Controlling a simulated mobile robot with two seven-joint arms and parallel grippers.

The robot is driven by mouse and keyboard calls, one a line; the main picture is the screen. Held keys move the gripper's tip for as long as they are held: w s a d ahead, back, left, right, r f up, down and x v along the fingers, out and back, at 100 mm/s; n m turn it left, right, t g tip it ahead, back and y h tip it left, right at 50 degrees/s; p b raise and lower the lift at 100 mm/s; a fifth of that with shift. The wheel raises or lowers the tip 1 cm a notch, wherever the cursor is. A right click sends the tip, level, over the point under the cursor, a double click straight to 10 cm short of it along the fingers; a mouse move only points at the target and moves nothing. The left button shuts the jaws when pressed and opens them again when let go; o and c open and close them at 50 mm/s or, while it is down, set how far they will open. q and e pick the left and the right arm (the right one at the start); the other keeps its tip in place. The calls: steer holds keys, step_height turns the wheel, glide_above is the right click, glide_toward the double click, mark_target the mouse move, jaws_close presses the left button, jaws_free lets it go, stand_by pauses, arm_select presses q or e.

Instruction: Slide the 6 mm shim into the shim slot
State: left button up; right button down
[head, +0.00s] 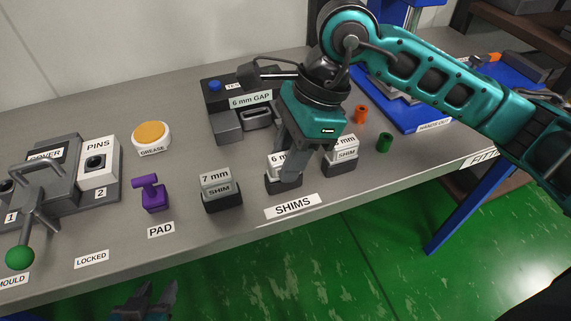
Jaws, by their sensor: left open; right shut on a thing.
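The 6 mm shim (276,163) is a light block with a printed label, at its dark holder (283,186) in the middle of the shims row. My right gripper (290,168) comes down from above and is shut on it, with fingers covering part of its label. I cannot tell whether the shim is still seated in the holder. The grey fixture labelled 6 mm GAP (228,127) stands behind, with a slot-like opening (258,118), partly covered by my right wrist. My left gripper (144,296) is open and empty, low at the bottom edge, in front of the bench.
The 7 mm shim (216,178) stands left of the grip and another shim (345,146) close on its right. A purple pad tool (151,191), a grease pot (151,136) and an orange (361,114) and a green (384,142) cylinder stand nearby.

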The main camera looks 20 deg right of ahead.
mark_target(279, 158)
steer(key=shift+r+p, duration=0.45)
steer(key=shift+r, duration=0.5)
steer(key=shift+r+p, duration=0.55)
steer(key=shift+r, duration=0.5)
steer(key=shift+r+p, duration=1.05)
steer(key=shift+r, duration=1)
steer(key=shift+f, duration=0.1)
